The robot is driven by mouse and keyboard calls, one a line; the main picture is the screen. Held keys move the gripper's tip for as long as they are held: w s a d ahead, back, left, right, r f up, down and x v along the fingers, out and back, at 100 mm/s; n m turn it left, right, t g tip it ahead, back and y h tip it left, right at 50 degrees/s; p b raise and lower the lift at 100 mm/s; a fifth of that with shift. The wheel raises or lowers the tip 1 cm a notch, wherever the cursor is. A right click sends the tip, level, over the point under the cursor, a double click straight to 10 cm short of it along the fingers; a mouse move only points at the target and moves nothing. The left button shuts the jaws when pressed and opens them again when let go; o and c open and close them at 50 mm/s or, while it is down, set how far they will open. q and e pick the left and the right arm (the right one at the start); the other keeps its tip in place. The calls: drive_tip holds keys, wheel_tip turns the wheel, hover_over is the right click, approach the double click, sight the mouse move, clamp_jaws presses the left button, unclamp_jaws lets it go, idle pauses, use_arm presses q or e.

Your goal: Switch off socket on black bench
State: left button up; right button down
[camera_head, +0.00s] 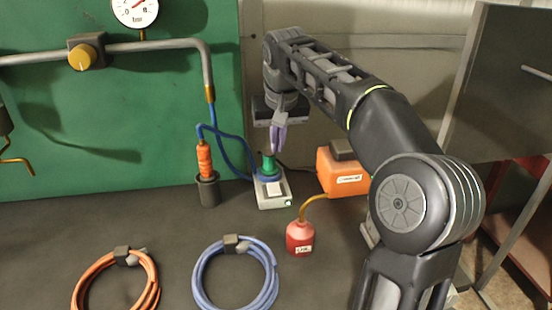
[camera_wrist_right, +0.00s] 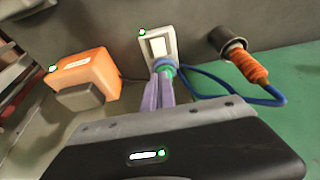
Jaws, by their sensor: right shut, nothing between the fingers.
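The socket (camera_head: 273,190) is a light grey-white box on the dark bench (camera_head: 170,240), with a pale rocker switch and a small green light at its front corner. A green plug with a blue cable stands at its back end. The socket also shows in the right wrist view (camera_wrist_right: 158,44), with its green light lit. My right gripper (camera_head: 274,150) has purple fingers, shut and empty, pointing down just above the plug. In the right wrist view the fingertips (camera_wrist_right: 158,76) overlap the plug; I cannot tell whether they touch it. My left gripper is not in view.
An orange box (camera_head: 341,172) and a red oil can (camera_head: 299,238) stand right of the socket. An orange-handled tool in a dark cup (camera_head: 208,191) stands left. Blue (camera_head: 200,276) and orange (camera_head: 88,283) coils lie in front. A green panel (camera_head: 120,120) rises behind.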

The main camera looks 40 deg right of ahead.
sight(275, 189)
drive_tip(key=x, duration=1.2)
drive_tip(key=shift+s+f, duration=0.25)
drive_tip(key=shift+f, duration=0.1)
drive_tip(key=shift+w+f, duration=0.1)
drive_tip(key=shift+f, duration=0.3)
drive_tip(key=shift+f+b, duration=0.25)
drive_tip(key=shift+b, duration=0.05)
drive_tip(key=shift+a+f, duration=0.1)
drive_tip(key=shift+a, duration=0.05)
drive_tip(key=shift+s+a+b, duration=0.3)
drive_tip(key=shift+s+b, duration=0.15)
drive_tip(key=shift+s, duration=0.25)
